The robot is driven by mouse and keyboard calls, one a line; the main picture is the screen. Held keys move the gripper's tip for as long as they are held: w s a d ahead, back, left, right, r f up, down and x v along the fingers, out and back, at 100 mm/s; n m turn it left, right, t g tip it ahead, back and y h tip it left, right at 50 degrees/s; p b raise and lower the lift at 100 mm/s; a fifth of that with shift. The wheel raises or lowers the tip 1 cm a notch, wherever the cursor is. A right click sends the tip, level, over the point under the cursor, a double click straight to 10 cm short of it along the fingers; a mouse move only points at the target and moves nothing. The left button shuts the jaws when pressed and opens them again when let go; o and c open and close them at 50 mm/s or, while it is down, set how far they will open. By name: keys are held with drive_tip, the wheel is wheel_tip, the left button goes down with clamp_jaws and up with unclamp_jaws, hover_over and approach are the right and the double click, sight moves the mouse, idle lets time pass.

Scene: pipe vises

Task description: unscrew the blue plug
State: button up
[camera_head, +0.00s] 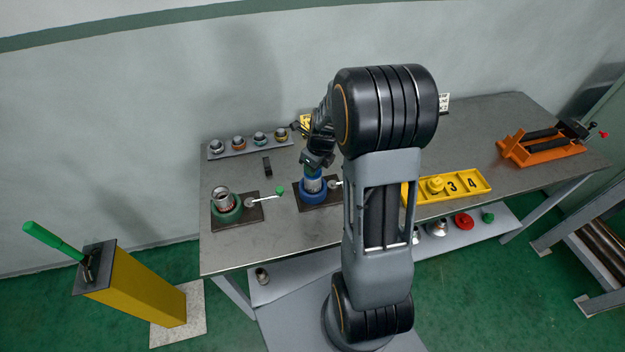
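A vise with a blue ring (313,196) stands on a dark plate near the middle of the table, with a small handle to its right. A blue piece (313,184) shows upright at its centre, directly under my gripper; I cannot tell the plug apart from the pipe at this size. My gripper (315,166) points down over the blue vise, at or just above the top of that piece. My own arm covers the area to its right. The fingers are too small and dark to show whether they are open or shut, or touching the piece.
A green-ringed vise (228,211) holding a metal pipe stands to the left, its green-tipped handle pointing right. A grey rack (248,146) with several fittings lies behind. A yellow numbered tray (462,185) and an orange vise (541,147) are right. Bare table lies between them.

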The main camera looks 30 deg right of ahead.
drive_tip(key=shift+m+p, duration=0.3)
drive_tip(key=shift+m, duration=0.4)
drive_tip(key=shift+a+r+m+p, duration=0.1)
drive_tip(key=shift+r+m+p, duration=0.15)
drive_tip(key=shift+m+p, duration=0.45)
drive_tip(key=shift+m+h+p, duration=0.4)
drive_tip(key=shift+m+p, duration=0.3)
drive_tip(key=shift+p, duration=0.25)
drive_tip(key=shift+f+m+p, duration=0.2)
drive_tip(key=shift+m+p, duration=0.55)
drive_tip(key=shift+m, duration=0.25)
drive_tip(key=o, duration=0.9)
drive_tip(key=shift+c, duration=0.2)
